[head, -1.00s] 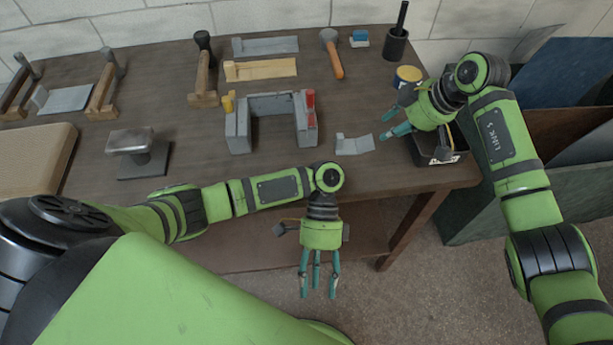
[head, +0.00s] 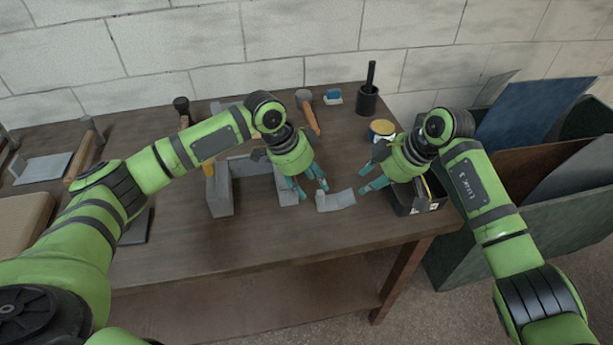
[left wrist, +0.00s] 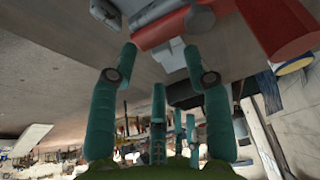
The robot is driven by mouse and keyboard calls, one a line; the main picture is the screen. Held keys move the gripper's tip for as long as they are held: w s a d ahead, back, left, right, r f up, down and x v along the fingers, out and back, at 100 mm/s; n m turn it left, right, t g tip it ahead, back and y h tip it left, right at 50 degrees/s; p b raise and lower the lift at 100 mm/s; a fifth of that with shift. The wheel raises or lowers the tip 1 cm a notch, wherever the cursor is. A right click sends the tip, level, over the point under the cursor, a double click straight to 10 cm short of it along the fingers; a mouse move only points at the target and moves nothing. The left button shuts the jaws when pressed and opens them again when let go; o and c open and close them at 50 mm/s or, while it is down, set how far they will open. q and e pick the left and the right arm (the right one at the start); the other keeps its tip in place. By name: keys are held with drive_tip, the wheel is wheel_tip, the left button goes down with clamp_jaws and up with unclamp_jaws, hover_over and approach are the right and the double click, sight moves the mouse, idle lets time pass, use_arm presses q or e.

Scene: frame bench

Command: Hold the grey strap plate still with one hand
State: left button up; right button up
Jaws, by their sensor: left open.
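The grey strap plate (head: 337,200) is a small bent piece lying on the bench near its front edge, right of the grey U-shaped frame (head: 219,192). My left gripper (head: 311,189) is open and empty, with its fingertips just left of and above the plate in the picture. I cannot tell whether they touch it. In the left wrist view its open fingers (left wrist: 155,55) show near a red part (left wrist: 165,30) and a grey piece between them. My right gripper (head: 369,180) has its fingers apart and empty, just right of the plate.
A black bin (head: 418,198) stands under my right gripper. Behind it are a yellow-topped tin (head: 382,129) and a dark cup (head: 367,99). An orange-handled tool (head: 311,120) and a blue block (head: 333,96) lie at the back. Bench in front of the plate is clear.

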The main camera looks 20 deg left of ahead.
sight(317, 194)
use_arm(q)
drive_tip(key=x, duration=0.5)
drive_tip(key=shift+s, duration=0.1)
clamp_jaws()
idle(0.4)
